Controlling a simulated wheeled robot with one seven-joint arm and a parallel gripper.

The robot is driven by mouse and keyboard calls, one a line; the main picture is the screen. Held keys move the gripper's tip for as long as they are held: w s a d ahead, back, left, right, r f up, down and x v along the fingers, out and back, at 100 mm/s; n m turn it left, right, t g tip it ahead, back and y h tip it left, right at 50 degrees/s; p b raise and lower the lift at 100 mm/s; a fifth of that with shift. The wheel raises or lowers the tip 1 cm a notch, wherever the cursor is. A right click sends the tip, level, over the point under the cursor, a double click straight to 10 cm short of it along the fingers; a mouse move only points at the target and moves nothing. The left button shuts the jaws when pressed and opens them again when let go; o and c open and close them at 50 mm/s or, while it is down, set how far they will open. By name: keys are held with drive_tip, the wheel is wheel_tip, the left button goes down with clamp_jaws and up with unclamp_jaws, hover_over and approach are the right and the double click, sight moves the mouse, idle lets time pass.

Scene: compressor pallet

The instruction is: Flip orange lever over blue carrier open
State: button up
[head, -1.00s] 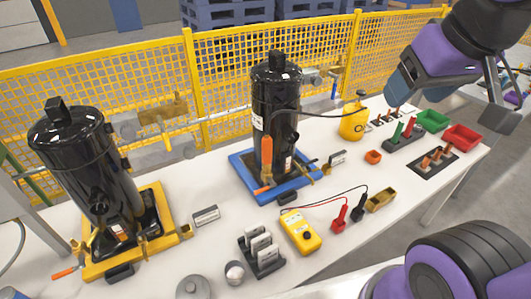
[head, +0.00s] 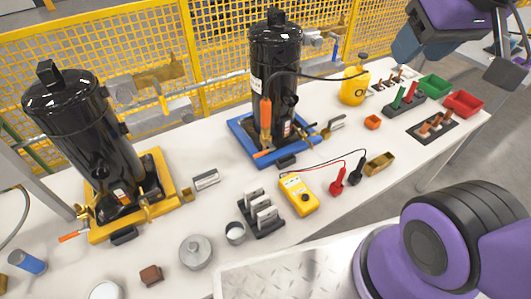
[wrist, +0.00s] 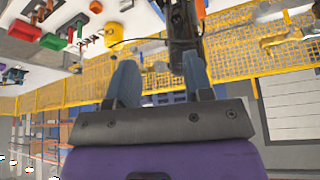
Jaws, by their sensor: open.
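The blue carrier (head: 240,128) holds a black compressor (head: 275,65) upright on the table. An orange lever (head: 265,112) stands upright against the compressor's front. Another orange handle (head: 264,153) lies low at the carrier's front edge. My gripper (head: 407,48) is high at the upper right of the head view, well apart from the carrier. In the wrist view my gripper (wrist: 157,75) has its two blue-grey fingers apart with nothing between them. The wrist picture is upside down; the compressor (wrist: 183,25) shows beyond the fingers, partly cut off.
A yellow carrier (head: 160,170) with another black compressor (head: 75,125) stands left. A yellow meter (head: 299,193), yellow bottle (head: 354,88), green bin (head: 433,86) and red bin (head: 464,103) share the table. A yellow mesh fence (head: 215,60) runs behind. Small parts lie in front.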

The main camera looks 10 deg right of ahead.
drive_tip(key=shift+w+a, duration=0.1)
drive_tip(key=shift+w, duration=0.15)
drive_tip(key=c, duration=0.3)
drive_tip(key=shift+n+g+y, duration=0.3)
drive_tip(key=shift+n+g, duration=0.1)
drive_tip(key=shift+n, duration=0.1)
drive_tip(key=w+a+f, duration=0.1)
drive_tip(key=w, duration=0.2)
drive_tip(key=w+a+f, duration=0.1)
drive_tip(key=w, duration=0.2)
drive_tip(key=w+a+f, duration=0.1)
drive_tip(key=w+f, duration=0.1)
drive_tip(key=w, duration=0.2)
clamp_jaws()
drive_tip(key=w+a+f, duration=0.4)
drive_tip(key=w+f, duration=0.1)
drive_tip(key=f, duration=0.3)
drive_tip(key=w+a+f+n+g, duration=0.1)
drive_tip(key=w+a+f, duration=0.4)
drive_tip(key=f, duration=0.4)
drive_tip(key=w+a+f+n+g, duration=0.1)
drive_tip(key=w+a+f, duration=0.3)
drive_tip(key=f, duration=0.5)
drive_tip(key=shift+w+a+f, duration=0.2)
drive_tip(key=shift+w+f, duration=0.05)
drive_tip(key=shift+w, duration=0.5)
